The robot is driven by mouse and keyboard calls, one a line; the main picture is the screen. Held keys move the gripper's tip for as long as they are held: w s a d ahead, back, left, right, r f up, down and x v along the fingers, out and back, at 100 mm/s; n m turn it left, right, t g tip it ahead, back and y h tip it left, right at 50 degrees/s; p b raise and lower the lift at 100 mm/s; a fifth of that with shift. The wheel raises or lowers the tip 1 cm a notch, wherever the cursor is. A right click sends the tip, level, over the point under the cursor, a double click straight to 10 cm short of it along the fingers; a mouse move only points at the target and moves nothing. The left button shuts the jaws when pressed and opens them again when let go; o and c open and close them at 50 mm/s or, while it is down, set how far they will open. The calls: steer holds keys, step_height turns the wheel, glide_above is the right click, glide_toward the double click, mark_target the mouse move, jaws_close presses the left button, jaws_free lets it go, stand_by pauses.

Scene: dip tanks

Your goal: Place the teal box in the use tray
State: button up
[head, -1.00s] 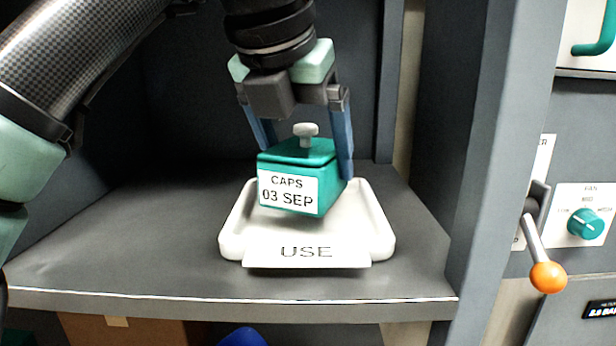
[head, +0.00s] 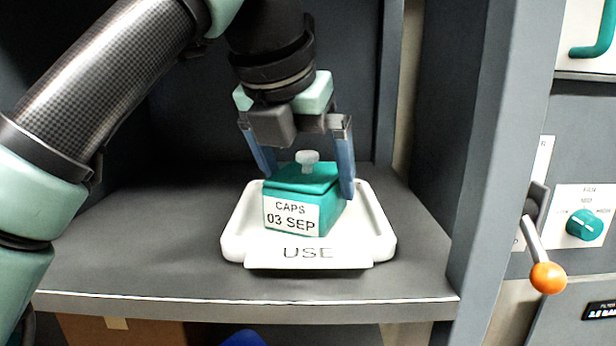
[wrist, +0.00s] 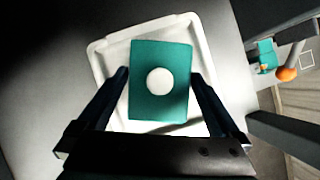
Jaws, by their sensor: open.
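The teal box (head: 296,200) has a white knob on its lid and a label reading "CAPS 03 SEP". It sits inside the white use tray (head: 235,232), whose front lip reads "USE". In the wrist view the box (wrist: 145,100) lies within the rim of the tray (wrist: 112,42). My gripper (head: 305,182) is directly above, with its blue fingers on either side of the box. The jaws are open, and in the wrist view gaps show between the fingers and the box. The box's underside is hidden.
The tray stands on a grey shelf (head: 140,245) with bare room to its left. A grey upright panel (head: 500,150) bounds the right side. An orange-knobbed lever (head: 547,277) and a teal dial (head: 584,225) are on the panel beyond.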

steer(key=shift+b+v, duration=1.15)
steer(key=shift+v, duration=2.4)
